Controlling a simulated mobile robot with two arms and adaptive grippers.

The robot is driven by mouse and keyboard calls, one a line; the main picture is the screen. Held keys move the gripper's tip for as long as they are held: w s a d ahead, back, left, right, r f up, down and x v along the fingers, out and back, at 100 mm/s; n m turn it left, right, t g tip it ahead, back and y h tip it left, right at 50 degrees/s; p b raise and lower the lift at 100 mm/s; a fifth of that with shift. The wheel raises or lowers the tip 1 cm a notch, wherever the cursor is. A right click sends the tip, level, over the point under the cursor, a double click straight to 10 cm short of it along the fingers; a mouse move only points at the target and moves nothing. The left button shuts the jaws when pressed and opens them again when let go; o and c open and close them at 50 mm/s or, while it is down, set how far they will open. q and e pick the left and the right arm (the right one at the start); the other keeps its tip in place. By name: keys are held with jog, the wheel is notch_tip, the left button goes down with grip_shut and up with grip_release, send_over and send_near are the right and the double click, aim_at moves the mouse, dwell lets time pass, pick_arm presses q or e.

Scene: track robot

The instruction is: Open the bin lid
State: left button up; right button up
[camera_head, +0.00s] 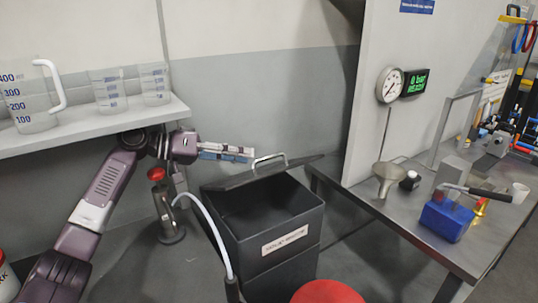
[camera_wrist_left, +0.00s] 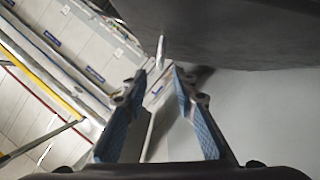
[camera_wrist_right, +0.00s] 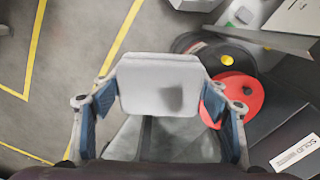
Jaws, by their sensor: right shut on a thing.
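The dark grey bin (camera_head: 282,262) stands on the floor in the head view, with a white label on its front. Its lid (camera_head: 230,181) is raised, and the dark inside shows below it. A light metal handle (camera_head: 270,161) is on the lid. My left gripper (camera_head: 250,153) is beside the handle at its left. In the left wrist view its fingers (camera_wrist_left: 160,73) are apart and empty, with the handle (camera_wrist_left: 160,52) just beyond the tips. My right gripper (camera_wrist_right: 160,95), only in the right wrist view, is shut on a pale grey object (camera_wrist_right: 158,75).
A red round thing (camera_head: 328,292) is in front of the bin. A white hose (camera_head: 212,228) and a red-topped post (camera_head: 167,213) stand left of it. A shelf with clear jugs (camera_head: 32,98) is above left. A workbench (camera_head: 415,225) is at right.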

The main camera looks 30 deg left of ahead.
aim_at(269, 158)
pick_arm(q)
jog(key=p+x, duration=0.1)
jog(key=x, duration=0.7)
jog(key=shift+w+p, duration=0.1)
jog(key=shift+p, duration=0.2)
pick_arm(e)
notch_tip(269, 158, up, 2)
pick_arm(q)
jog(key=shift+c, duration=0.2)
pick_arm(e)
jog(key=shift+w, duration=0.1)
pick_arm(q)
grip_shut()
